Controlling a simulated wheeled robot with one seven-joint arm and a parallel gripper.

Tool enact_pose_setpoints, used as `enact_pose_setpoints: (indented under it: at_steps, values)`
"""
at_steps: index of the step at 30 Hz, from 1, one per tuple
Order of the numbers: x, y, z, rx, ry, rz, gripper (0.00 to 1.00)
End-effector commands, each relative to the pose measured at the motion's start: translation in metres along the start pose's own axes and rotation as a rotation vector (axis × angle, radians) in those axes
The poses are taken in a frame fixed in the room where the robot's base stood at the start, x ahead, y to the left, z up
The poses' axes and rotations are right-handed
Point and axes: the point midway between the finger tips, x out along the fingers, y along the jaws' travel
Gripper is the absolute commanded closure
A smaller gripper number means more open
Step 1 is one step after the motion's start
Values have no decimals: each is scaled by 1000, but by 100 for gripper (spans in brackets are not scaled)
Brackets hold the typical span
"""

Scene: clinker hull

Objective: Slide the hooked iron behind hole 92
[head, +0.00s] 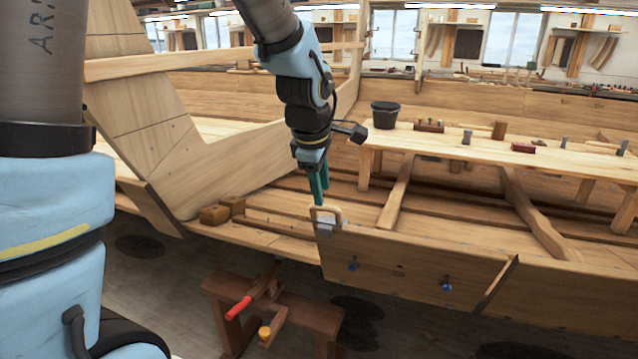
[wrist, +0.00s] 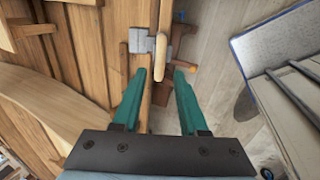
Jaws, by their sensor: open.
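The hooked iron (head: 326,226), a grey metal piece with a pale wooden handle, sits over the top edge of the hull's upper plank (head: 420,262), near its left end. In the wrist view its grey metal (wrist: 139,43) lies left of the handle (wrist: 162,52). My gripper (head: 319,199) has teal fingers and points down just above the handle. In the wrist view my gripper (wrist: 162,74) is open, with the near end of the handle between its fingertips and no clear grip. No hole number is legible; the iron's part behind the plank is hidden.
Two blue fasteners, one left (head: 352,265) and one right (head: 446,286), stick out of the plank face. A bench (head: 470,145) inside the hull carries a dark bucket (head: 384,114) and several tools. A wooden stand (head: 270,300) with a red-handled clamp stands on the floor below.

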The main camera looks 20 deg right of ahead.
Motion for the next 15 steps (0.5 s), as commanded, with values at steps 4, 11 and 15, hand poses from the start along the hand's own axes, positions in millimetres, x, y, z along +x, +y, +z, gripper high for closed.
enact_pose_setpoints:
  at_steps: [4, 11, 15]
  values:
    - [22, -2, 0, 1, 1, -2, 57]
    - [46, -2, 0, 1, 0, -1, 57]
    - [54, -1, 0, 0, 0, -1, 57]
